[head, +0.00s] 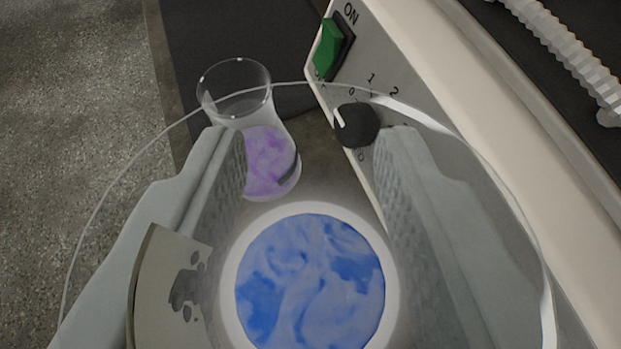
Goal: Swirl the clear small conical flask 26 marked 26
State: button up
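A clear glass flask with blue, swirled liquid (310,285) stands between the two fingers of my gripper (310,165), seen from above through its wide, round mouth. The fingers are on either side of its neck, below the rim, and look closed on it. A pale label (170,290) with dark blotches shows at its left; I cannot read a number on it. A second clear conical flask (237,88) with purple liquid stands upright beyond the left fingertip, which partly covers it. A dark mark shows on its side, also unreadable.
A cream machine panel (400,40) runs along the right, with a green ON switch (328,48) and a black dial (356,126). A white corrugated hose (570,50) lies at the top right. Speckled grey surface (70,110) at the left is clear.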

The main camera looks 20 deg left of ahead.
aim_at(321, 116)
jog(key=shift+r, duration=2.45)
jog(key=shift+w, duration=0.1)
